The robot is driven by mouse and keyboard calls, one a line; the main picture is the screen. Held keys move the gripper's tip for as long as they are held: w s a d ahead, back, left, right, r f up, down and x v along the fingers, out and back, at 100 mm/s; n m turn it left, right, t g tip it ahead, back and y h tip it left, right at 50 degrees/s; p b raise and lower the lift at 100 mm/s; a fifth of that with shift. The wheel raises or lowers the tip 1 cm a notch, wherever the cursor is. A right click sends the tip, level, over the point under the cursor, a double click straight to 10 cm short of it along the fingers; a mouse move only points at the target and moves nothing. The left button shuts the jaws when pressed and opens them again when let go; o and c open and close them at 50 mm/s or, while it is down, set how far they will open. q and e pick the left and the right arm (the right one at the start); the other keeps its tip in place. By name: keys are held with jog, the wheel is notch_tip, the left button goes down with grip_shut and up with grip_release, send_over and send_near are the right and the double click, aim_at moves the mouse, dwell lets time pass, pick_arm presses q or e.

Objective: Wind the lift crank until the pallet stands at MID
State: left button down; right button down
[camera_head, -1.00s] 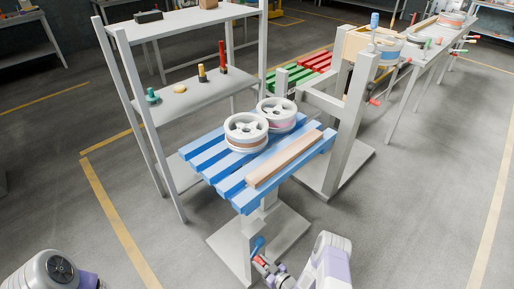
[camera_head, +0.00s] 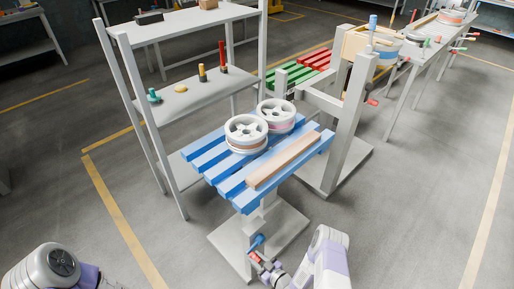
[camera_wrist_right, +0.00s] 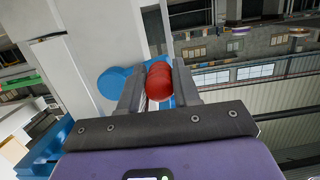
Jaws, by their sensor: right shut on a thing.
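The blue slatted pallet (camera_head: 236,196) sits on a grey lift post above a pale base plate (camera_head: 226,252). It carries two white spoked wheels (camera_head: 246,134) (camera_head: 277,115) and a wooden bar (camera_head: 284,160). The lift crank is low on the post, with a blue part (camera_head: 256,242) and a red handle (camera_head: 255,257). My right gripper (camera_head: 262,261) is shut on the red handle. In the right wrist view the red handle (camera_wrist_right: 160,82) is between the fingers, with a blue disc (camera_wrist_right: 113,82) beside it. No MID mark is readable. My left gripper is out of view.
A grey shelf rack (camera_head: 185,92) with small pegs stands left of the pallet. A grey frame (camera_head: 348,125) stands close behind it on the right. A long table (camera_head: 430,52) with parts runs to the back right. Floor is clear at the left and right.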

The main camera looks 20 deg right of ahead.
jog(key=shift+w+d+r, duration=0.15)
jog(key=shift+w+d, duration=0.25)
jog(key=r+p, duration=0.3)
jog(key=r, duration=0.1)
jog(key=shift+d, duration=0.3)
jog(key=d+r, duration=0.1)
jog(key=d+r+p, duration=0.1)
jog(key=shift+w+d+r, duration=0.3)
jog(key=shift+w+d, duration=0.1)
